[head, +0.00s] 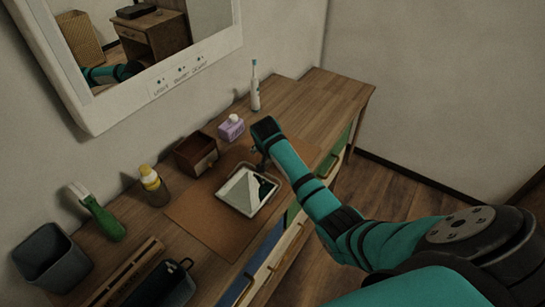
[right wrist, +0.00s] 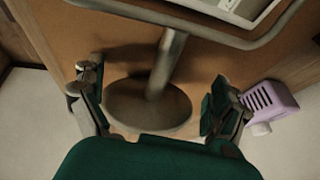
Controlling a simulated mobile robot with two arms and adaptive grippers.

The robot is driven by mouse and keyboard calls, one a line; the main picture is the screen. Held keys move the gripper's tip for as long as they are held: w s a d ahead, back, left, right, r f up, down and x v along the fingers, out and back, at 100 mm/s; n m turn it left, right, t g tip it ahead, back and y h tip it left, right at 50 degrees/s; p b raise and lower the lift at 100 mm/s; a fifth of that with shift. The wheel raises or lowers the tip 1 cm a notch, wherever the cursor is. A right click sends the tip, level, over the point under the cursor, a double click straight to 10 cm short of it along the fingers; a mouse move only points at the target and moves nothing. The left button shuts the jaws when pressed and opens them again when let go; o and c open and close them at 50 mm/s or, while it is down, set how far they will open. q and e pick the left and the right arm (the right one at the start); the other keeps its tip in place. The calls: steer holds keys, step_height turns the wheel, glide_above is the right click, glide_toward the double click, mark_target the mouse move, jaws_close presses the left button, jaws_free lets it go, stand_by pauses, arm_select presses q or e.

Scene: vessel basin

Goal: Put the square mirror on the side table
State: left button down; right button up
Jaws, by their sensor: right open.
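The square mirror (head: 247,191) stands tilted on a brown mat on the wooden counter. My right gripper (head: 263,155) is just behind its upper edge, pointing down, and is open. In the right wrist view, the mirror's grey stem (right wrist: 168,62) and round base (right wrist: 150,108) lie between the spread fingers (right wrist: 155,85). I cannot tell whether a finger touches the stem. My left gripper is out of view. No side table shows directly; a small wooden table with a drawer (head: 152,42) appears in the wall mirror's reflection.
A wooden box (head: 196,154), purple dispenser (head: 231,127) and toothbrush (head: 255,88) stand behind the square mirror. The floor (head: 400,190) right of the counter is clear.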

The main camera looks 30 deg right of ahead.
steer(key=c, duration=1.9)
jaws_close()
steer(key=shift+r, duration=0.1)
